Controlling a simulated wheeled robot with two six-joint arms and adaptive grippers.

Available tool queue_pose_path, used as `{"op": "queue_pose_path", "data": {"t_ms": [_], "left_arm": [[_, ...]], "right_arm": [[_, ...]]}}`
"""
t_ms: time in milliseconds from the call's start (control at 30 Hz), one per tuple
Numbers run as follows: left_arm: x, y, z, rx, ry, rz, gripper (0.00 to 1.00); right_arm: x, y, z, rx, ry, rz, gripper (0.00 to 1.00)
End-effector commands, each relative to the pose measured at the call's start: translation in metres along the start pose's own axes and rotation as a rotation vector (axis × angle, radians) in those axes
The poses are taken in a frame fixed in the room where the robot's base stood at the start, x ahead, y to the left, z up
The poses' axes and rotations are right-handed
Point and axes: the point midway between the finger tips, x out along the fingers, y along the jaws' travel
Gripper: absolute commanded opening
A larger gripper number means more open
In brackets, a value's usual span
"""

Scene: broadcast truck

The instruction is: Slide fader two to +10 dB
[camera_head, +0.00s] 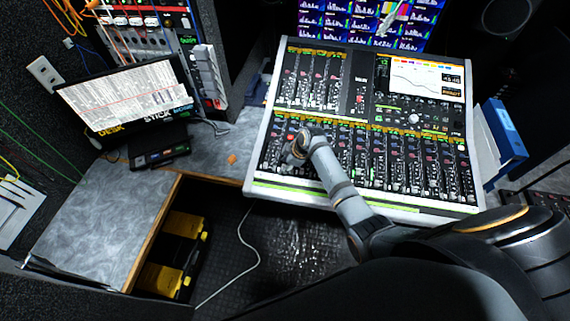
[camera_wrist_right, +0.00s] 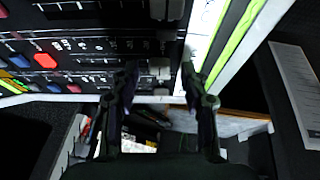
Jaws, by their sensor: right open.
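The mixing console (camera_head: 350,195) stands on the desk in the head view, with a long row of channel faders along its front. My right gripper (camera_head: 291,157) is over the left end of that row and hides some faders. In the right wrist view the gripper (camera_wrist_right: 160,84) is open, its two dark fingers apart. A grey fader cap (camera_wrist_right: 160,68) shows between and just beyond the fingertips, and another grey cap (camera_wrist_right: 166,10) is farther up. I cannot tell which is fader two, or whether a finger touches a cap. My left gripper is not in view.
The console's screen (camera_head: 428,78) is at its upper right. A laptop-like display (camera_head: 125,100) stands on the grey desk (camera_head: 105,215) at left. An orange scrap (camera_head: 232,158) lies left of the console. A blue binder (camera_head: 503,127) stands at right.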

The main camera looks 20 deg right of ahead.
Motion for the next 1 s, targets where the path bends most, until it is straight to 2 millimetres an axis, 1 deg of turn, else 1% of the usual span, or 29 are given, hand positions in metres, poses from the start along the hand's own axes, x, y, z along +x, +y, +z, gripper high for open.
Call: {"op": "queue_pose_path", "data": {"t_ms": [100, 300, 367, 600, 633, 667, 933, 1000], "left_arm": [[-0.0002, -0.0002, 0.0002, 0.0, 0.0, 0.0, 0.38], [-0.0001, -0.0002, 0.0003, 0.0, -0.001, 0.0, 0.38], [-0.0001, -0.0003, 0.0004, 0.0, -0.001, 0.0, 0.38], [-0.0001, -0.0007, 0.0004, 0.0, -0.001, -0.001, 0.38], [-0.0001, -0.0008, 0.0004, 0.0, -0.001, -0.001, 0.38], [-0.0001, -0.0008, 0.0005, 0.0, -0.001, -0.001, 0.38], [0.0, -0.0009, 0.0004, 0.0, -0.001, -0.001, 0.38], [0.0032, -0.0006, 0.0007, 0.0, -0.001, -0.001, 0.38]], "right_arm": [[0.0046, 0.0001, -0.0005, -0.001, 0.0, 0.001, 0.45], [0.0049, 0.0002, -0.0002, -0.001, 0.0, 0.001, 0.45], [0.0048, 0.0002, -0.0001, -0.001, 0.0, 0.001, 0.39], [0.0047, 0.0002, 0.0001, -0.001, -0.001, 0.001, 0.06], [0.0047, 0.0002, 0.0002, -0.001, -0.001, 0.001, 0.02], [0.0047, 0.0002, 0.0002, -0.001, -0.001, 0.001, 0.0], [0.0047, 0.0004, 0.0004, -0.001, -0.001, 0.001, 0.0], [0.0059, 0.0038, 0.0008, -0.001, -0.001, 0.002, 0.0]]}}
